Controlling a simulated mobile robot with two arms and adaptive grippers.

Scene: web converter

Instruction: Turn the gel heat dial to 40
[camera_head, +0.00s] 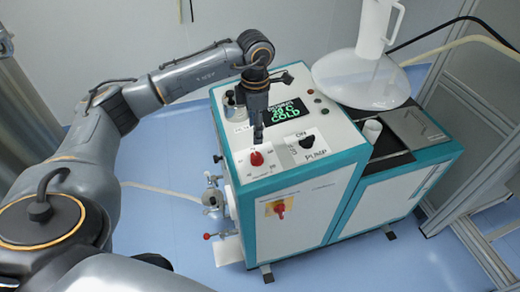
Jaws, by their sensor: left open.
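The gel heat dial appears to be the red knob (257,158) on a white scale plate on top of the teal-and-white machine (305,168); its scale marks are too small to read. A display (287,121) behind it shows green text that looks like a low temperature and "COLD". My left gripper (257,140) points down just above the red knob, with its fingers close over it. It is open, and I cannot tell whether it touches the knob. My right gripper is not in view.
A black pump switch (307,141) marked "ON" and "PUMP" sits right of the knob. A red-and-yellow switch (279,207) is on the front face. A valve (212,197) sticks out at the left side.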

